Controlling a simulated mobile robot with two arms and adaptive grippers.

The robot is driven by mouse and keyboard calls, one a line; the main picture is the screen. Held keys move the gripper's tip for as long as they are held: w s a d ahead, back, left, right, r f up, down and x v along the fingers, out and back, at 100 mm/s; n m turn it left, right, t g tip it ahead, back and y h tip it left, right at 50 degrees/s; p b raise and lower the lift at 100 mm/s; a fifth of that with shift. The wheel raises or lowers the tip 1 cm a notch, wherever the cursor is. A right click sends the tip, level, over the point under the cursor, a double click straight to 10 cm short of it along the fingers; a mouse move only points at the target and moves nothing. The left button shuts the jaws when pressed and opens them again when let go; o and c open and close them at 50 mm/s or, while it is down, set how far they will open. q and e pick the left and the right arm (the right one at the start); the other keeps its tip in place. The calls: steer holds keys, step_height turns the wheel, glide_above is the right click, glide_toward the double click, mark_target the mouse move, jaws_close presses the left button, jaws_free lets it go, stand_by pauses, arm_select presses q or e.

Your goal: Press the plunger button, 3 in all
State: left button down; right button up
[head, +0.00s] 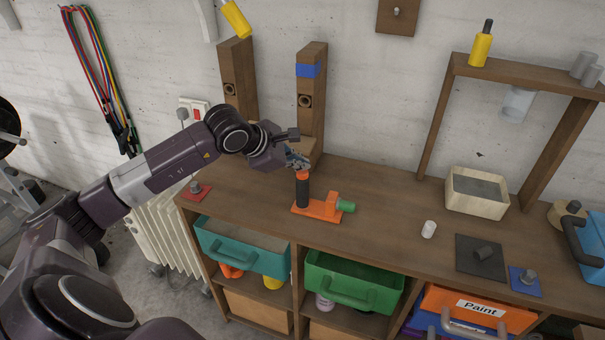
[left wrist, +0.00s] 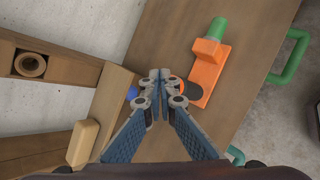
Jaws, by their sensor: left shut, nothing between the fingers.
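A device with an orange base (head: 318,210) stands on the wooden bench. A black upright post (head: 302,192) with an orange button top (head: 303,174) rises from its left end, and a green cylinder (head: 346,206) sticks out sideways at its right. My left gripper (head: 299,163) is shut and empty, its tips just above the orange top; I cannot tell whether they touch. My right gripper is not in view.
Two wooden posts (head: 311,110) stand behind the gripper, one with a blue band. A white cylinder (head: 429,229), a wooden box (head: 477,189) and a dark plate (head: 480,257) are to the right on the bench (head: 385,215). A wooden frame (head: 520,78) stands at the back right.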

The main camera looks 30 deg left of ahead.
mark_target(301, 173)
arm_select(q)
steer(key=shift+f+b, duration=0.65)
steer(key=shift+b, duration=0.15)
stand_by(0.8)
steer(key=shift+r, duration=0.1)
steer(key=shift+r+p, duration=0.5)
steer(key=shift+r, duration=0.5)
steer(key=shift+r+p, duration=1.3)
steer(key=shift+r, duration=1.2)
